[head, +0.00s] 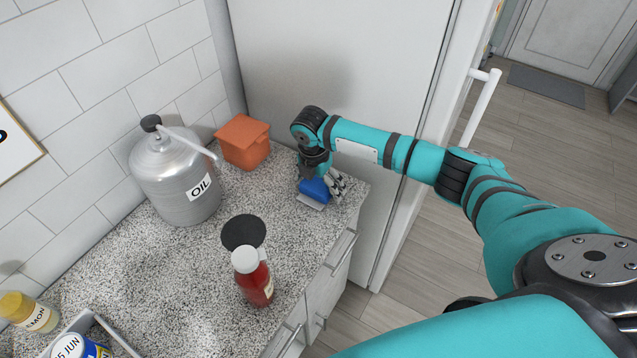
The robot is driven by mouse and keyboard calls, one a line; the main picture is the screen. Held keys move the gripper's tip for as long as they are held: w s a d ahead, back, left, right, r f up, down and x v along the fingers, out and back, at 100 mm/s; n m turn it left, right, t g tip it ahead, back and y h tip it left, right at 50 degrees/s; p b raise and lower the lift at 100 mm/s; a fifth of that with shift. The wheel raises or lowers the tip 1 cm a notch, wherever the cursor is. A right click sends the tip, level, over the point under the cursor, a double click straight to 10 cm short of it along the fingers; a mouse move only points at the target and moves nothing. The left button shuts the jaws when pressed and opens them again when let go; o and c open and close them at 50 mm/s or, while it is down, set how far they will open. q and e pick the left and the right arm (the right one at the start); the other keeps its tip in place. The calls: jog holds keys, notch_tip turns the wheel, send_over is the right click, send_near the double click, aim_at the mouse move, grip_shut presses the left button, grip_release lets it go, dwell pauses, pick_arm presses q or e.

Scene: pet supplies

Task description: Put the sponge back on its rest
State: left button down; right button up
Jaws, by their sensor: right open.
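A blue block, which looks like the sponge (314,190), is at the far right end of the speckled counter in the head view. A flat light-grey piece, which looks like its rest (311,203), shows at the sponge's near edge. The sponge seems to lie on or against it; I cannot tell how much of the rest is under it. My right gripper (326,182) points down at the sponge with its jaws open, its fingers close over and beside the block. The gripper hides the sponge's far part. My left gripper is not in view.
An orange lidded box (243,142) and a silver oil can (177,177) stand left of the gripper. A red bottle (252,277) stands nearer, before a dark round piece (243,232). A lemon jar (28,312) and a tray (112,334) are at lower left.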

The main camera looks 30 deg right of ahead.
aim_at(315, 186)
jog(key=shift+r, duration=0.1)
notch_tip(315, 186, up, 12)
jog(key=a+b, duration=0.1)
jog(key=b, duration=0.2)
jog(key=shift+s+a, duration=0.15)
jog(key=shift+s, duration=0.2)
